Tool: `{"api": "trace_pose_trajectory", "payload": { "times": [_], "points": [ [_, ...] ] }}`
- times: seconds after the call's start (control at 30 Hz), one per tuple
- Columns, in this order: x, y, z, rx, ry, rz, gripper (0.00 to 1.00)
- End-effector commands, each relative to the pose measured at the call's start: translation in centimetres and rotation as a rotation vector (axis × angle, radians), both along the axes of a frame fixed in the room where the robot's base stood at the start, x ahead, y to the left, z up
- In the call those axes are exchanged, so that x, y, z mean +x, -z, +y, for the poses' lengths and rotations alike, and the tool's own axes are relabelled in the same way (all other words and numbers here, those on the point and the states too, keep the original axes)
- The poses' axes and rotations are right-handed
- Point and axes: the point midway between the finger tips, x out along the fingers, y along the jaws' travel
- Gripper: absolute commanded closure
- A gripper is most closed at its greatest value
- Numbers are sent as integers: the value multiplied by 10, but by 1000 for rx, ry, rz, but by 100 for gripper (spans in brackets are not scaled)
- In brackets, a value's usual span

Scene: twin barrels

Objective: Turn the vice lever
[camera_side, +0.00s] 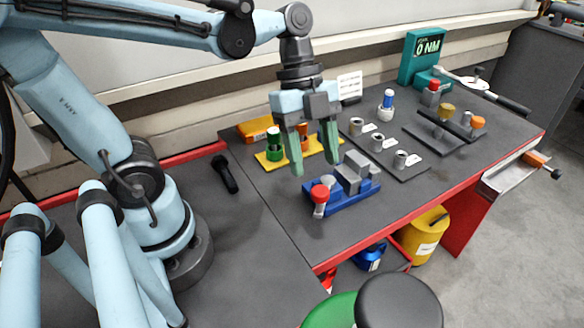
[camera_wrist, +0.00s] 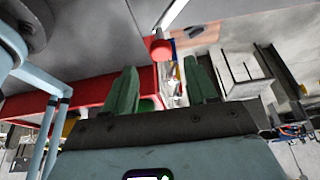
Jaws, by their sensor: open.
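The vice (camera_side: 350,188) has a blue base and grey jaw blocks and sits on the dark bench top near its front edge. A red knob (camera_side: 320,194), apparently on the vice's lever, stands upright at its left end. My gripper (camera_side: 315,166) points down with its two green fingers apart and empty, above and slightly behind the knob. In the wrist view, a red knob (camera_wrist: 160,50) shows beyond the gap between my fingers (camera_wrist: 162,88), apart from them. The lever's shaft is mostly hidden.
A yellow plate with a green-and-white cylinder (camera_side: 274,145) stands close behind my gripper. A dark plate with metal cups (camera_side: 401,160) lies right of the vice. A black tool (camera_side: 224,174) lies to the left. The bench has a red front edge (camera_side: 420,210). A black stool (camera_side: 398,300) stands in front.

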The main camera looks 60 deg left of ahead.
Motion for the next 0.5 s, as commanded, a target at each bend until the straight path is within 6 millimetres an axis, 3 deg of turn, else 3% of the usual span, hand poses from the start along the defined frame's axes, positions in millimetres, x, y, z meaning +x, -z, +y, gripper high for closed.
{"api": "trace_pose_trajectory", "payload": {
  "times": [0.3, 0.5],
  "points": [
    [1, -45, 19, 0, -2, 0, 43],
    [1, -61, 25, 0, -1, 0, 43]
  ]
}}
